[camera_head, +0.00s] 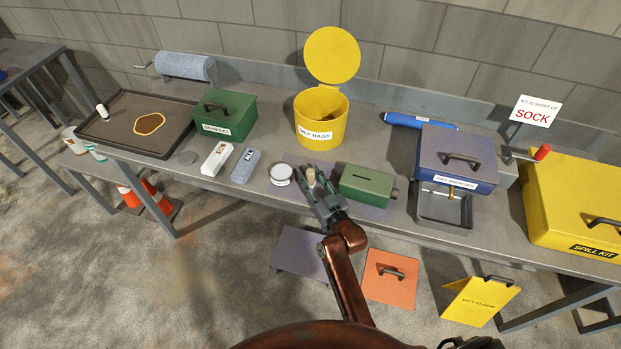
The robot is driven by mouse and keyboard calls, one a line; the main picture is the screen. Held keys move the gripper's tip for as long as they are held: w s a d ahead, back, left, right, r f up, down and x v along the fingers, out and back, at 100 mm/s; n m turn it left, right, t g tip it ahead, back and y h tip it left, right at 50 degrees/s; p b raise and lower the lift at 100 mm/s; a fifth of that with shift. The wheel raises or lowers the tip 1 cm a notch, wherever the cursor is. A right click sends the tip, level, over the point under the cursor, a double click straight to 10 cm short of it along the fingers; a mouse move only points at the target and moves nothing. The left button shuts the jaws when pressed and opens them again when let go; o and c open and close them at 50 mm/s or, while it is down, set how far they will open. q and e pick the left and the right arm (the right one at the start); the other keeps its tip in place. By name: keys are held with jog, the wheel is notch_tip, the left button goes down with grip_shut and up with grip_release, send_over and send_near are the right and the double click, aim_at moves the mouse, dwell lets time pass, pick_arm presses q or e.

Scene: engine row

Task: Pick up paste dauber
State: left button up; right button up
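A small tan, wooden-looking upright piece (311,177), which looks like the paste dauber's handle, stands at the front of the bench on a purple-grey mat (372,211). My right gripper (314,177) reaches in from the front with its fingers apart, one on each side of the tan piece. I see no clear contact between them. The lower part of the dauber is hidden by the gripper. A round white-lidded tin (281,174) is just left of the gripper. My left gripper is not in view.
A green slotted box (366,186) stands close right of the gripper. A yellow rag bin (321,120) with its lid up is behind. Grey and white boxes (216,159) sit left of the tin. A pad wringer (455,160) stands further right.

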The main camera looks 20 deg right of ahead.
aim_at(312, 173)
jog(key=c, duration=0.3)
grip_shut()
jog(key=shift+r, duration=0.4)
jog(key=r+p, duration=0.1)
jog(key=r, duration=0.2)
jog(key=shift+s+d+r+p, duration=0.1)
jog(key=shift+s+r+p, duration=0.15)
jog(key=shift+s+p, duration=0.1)
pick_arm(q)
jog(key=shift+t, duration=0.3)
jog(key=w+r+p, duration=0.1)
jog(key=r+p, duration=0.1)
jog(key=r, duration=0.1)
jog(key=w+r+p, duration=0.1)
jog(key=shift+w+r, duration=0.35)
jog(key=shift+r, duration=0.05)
pick_arm(e)
jog(key=s+d+r, duration=0.2)
jog(key=s+r, duration=0.6)
jog(key=s, duration=0.5)
jog(key=shift+d+r, duration=0.25)
jog(key=shift+r, duration=0.1)
